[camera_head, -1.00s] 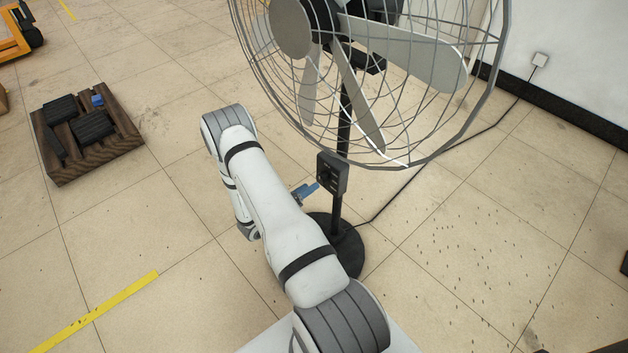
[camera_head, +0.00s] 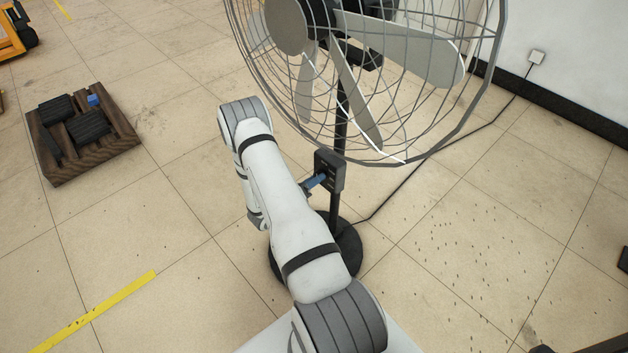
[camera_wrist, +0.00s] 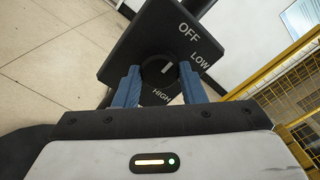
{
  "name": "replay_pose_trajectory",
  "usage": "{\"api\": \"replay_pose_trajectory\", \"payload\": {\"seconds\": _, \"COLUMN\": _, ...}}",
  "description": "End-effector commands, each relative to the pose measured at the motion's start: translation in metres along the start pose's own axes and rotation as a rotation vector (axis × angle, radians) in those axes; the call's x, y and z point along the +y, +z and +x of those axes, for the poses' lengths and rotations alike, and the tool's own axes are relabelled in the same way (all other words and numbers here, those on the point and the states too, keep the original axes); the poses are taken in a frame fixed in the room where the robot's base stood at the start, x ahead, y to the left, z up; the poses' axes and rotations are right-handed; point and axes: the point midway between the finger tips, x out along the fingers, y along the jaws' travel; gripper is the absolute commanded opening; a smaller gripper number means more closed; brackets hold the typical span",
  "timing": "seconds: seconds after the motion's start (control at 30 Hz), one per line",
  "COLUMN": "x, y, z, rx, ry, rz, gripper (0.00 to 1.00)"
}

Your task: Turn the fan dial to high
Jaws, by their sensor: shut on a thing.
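The fan (camera_head: 425,52) stands on a black pole with a dark control box (camera_head: 331,167) below its cage. In the wrist view the control box (camera_wrist: 140,45) has a round black dial (camera_wrist: 163,70) marked OFF, LOW and HIGH. The dial's white line points up in the picture, nearer OFF than HIGH. My gripper (camera_wrist: 160,82) has its blue fingers on either side of the dial and is shut on it. In the head view my gripper (camera_head: 316,181) meets the box's left face, and the dial is hidden.
The fan's round base (camera_head: 347,254) is partly behind my arm. Its cord (camera_head: 400,190) runs to a wall outlet (camera_head: 537,57). A wooden pallet (camera_head: 85,160) with dark blocks lies at left. The floor between is clear.

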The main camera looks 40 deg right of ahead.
Motion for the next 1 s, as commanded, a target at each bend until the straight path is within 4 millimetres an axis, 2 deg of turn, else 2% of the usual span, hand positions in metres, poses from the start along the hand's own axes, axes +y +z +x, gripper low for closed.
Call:
{"api": "replay_pose_trajectory", "payload": {"seconds": 0.2, "x": 0.0002, "y": -0.0002, "z": -0.0001, "rx": 0.000, "ry": 0.001, "rz": 0.000, "gripper": 0.14}}
{"api": "replay_pose_trajectory", "payload": {"seconds": 0.53, "x": 0.0010, "y": -0.0009, "z": -0.0001, "rx": 0.000, "ry": 0.001, "rz": 0.057, "gripper": 0.14}}
{"api": "replay_pose_trajectory", "payload": {"seconds": 0.77, "x": 0.0021, "y": -0.0016, "z": 0.0000, "rx": 0.000, "ry": 0.001, "rz": 0.209, "gripper": 0.14}}
{"api": "replay_pose_trajectory", "payload": {"seconds": 1.0, "x": 0.0027, "y": -0.0021, "z": 0.0000, "rx": 0.001, "ry": 0.001, "rz": 0.431, "gripper": 0.14}}
